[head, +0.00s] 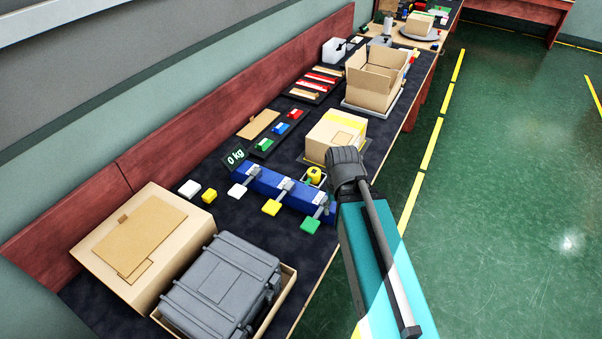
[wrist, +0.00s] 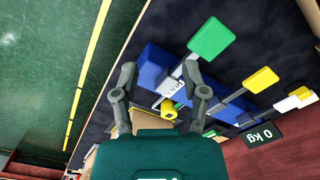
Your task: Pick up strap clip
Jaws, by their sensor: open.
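My gripper (wrist: 159,68) is open, with its two fingers spread and nothing between the tips. In the head view my gripper (head: 345,160) hangs near the bench's front edge, right of the blue rack (head: 262,185). No part is clearly recognisable as the strap clip. Small green (head: 264,145), blue (head: 280,128) and red (head: 295,114) pieces lie on a dark tray. A small yellow round item (head: 315,175) sits beside the rack; it also shows in the wrist view (wrist: 168,112), beyond the gripper body. White (head: 236,190), yellow (head: 271,207) and green (head: 310,225) paddles stick out from the rack.
A grey case (head: 222,280) and a closed carton (head: 140,245) stand at the near end. A taped box (head: 335,135) and an open carton (head: 375,80) stand farther along. A wooden wall (head: 180,145) runs behind. Open green floor (head: 510,150) lies right.

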